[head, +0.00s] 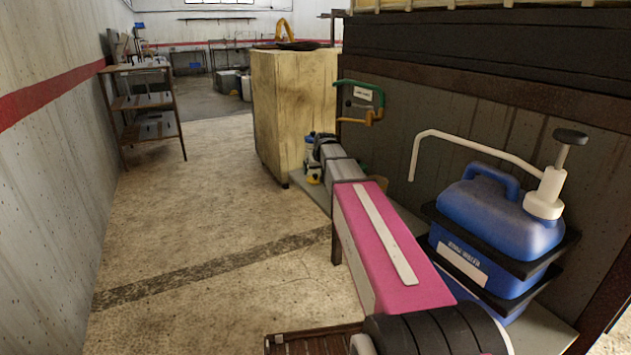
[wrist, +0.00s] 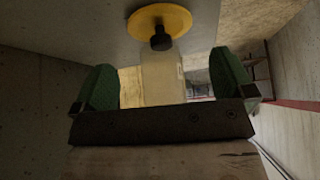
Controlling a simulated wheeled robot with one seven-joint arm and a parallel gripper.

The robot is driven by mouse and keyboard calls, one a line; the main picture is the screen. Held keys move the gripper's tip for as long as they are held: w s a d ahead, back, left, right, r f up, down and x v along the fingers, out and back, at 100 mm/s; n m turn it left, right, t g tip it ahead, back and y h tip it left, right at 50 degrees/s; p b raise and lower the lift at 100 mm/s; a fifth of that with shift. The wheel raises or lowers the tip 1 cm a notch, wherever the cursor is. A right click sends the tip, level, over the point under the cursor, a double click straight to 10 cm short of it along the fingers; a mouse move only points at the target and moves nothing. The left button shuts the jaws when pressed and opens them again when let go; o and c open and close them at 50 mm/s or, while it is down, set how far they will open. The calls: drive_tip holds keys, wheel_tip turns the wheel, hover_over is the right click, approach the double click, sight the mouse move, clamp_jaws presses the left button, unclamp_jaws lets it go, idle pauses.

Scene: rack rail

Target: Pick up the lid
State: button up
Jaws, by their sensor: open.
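A round yellow disc with a black knob, which looks like the lid (wrist: 176,17), is at the top of the wrist view against a grey surface. My gripper (wrist: 163,65) is open, its two green fingers spread wide. The lid lies beyond the fingertips, roughly centred between them, and neither finger touches it. A pale, blurred block (wrist: 163,82) shows between the fingers below the knob; I cannot tell what it is. In the head view my gripper (head: 318,143) is at the far end of my arm, beside the wooden cabinet. The lid cannot be made out clearly there.
A wooden cabinet (head: 285,105) stands just beyond my gripper. A green-and-orange tool (head: 362,101) hangs on the dark wall at right. A blue canister (head: 500,220) with a white pump stands nearer.

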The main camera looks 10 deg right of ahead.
sight(315, 175)
drive_tip(key=shift+x, duration=2.7)
drive_tip(key=shift+w, duration=0.1)
drive_tip(key=c, duration=0.8)
